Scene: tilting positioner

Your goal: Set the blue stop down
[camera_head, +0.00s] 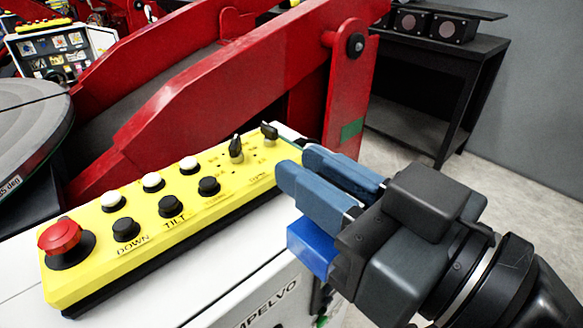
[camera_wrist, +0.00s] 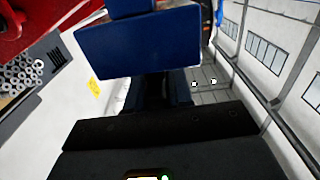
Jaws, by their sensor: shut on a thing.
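The blue stop (camera_head: 312,247) shows in the head view as a bright blue block at the underside of my gripper, partly hidden by it. In the wrist view the blue stop (camera_wrist: 140,48) is a broad blue face close to the camera, in front of the dark fingers. My gripper (camera_head: 301,165), with blue-grey fingers, is shut on the blue stop. It is at the right end of the yellow control panel (camera_head: 222,168), in front of the red frame. How the fingers meet the stop is hidden.
The panel carries a red mushroom button (camera_head: 60,237), several black and white buttons and two black knobs. It sits on a white cabinet (camera_head: 215,282). A red tilting arm (camera_head: 215,90) rises behind, and a round grey table (camera_head: 30,125) is at left. A black bench (camera_head: 440,85) stands back right.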

